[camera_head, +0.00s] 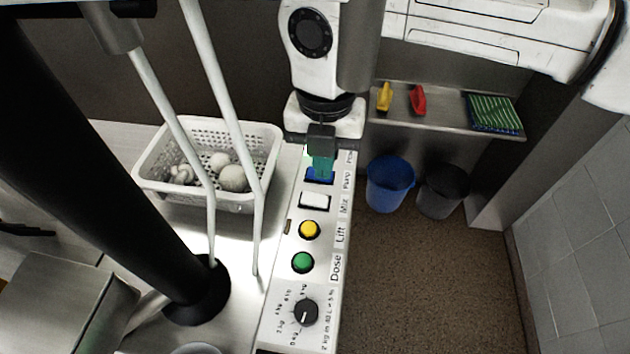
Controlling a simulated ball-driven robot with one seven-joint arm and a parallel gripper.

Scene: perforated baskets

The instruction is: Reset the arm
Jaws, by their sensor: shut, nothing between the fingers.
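My gripper (321,165) hangs at the end of my white arm in the upper middle of the head view. Its greenish fingers point down at the blue button (320,177) at the far end of the control panel (276,318). The fingers are shut with nothing between them. They hide part of the blue button, and I cannot tell whether they touch it.
Nearer on the panel are a white switch (314,200), a yellow button (309,230), a green button (302,262) and a black dial (305,312). A perforated white basket (205,199) with pale round items stands left. Blue (390,185) and black (442,190) bins stand right.

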